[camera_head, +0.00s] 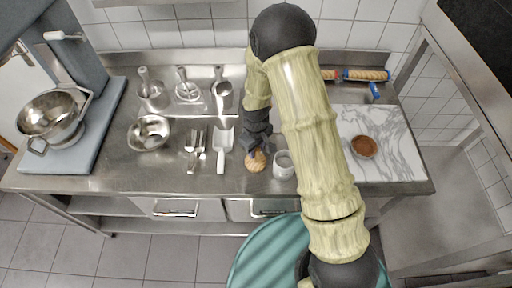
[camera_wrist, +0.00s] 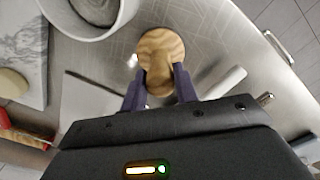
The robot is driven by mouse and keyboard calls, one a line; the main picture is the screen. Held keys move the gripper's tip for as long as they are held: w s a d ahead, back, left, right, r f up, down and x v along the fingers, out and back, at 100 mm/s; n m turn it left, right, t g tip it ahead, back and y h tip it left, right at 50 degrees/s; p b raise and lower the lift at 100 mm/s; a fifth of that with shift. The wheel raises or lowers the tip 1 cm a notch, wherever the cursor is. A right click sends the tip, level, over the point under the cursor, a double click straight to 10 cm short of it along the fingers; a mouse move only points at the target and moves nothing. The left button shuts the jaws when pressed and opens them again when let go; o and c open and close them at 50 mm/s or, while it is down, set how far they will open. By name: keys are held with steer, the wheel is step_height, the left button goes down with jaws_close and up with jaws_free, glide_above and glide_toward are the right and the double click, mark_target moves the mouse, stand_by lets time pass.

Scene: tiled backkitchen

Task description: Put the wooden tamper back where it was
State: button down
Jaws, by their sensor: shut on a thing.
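The wooden tamper (camera_wrist: 160,48) has a round, light-brown grained base and is between my gripper's two dark fingers. My gripper (camera_wrist: 159,84) is shut on it in the wrist view. In the head view my gripper (camera_head: 254,150) points down over the steel counter, with the tamper (camera_head: 256,161) at its tip, just left of a white cup (camera_head: 284,164). I cannot tell whether the tamper touches the counter. The cup also shows close to the tamper in the wrist view (camera_wrist: 128,14).
A white-handled scraper (camera_head: 221,155) and several utensils (camera_head: 196,148) lie left of my gripper. A steel bowl (camera_head: 149,132) stands farther left. A marble board (camera_head: 393,142) with a brown round item (camera_head: 363,147) is on the right. My arm hides part of the counter.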

steer(key=shift+f, duration=0.15)
steer(key=c, duration=1.1)
jaws_free()
steer(key=shift+r+b, duration=1.85)
steer(key=shift+r, duration=4.3)
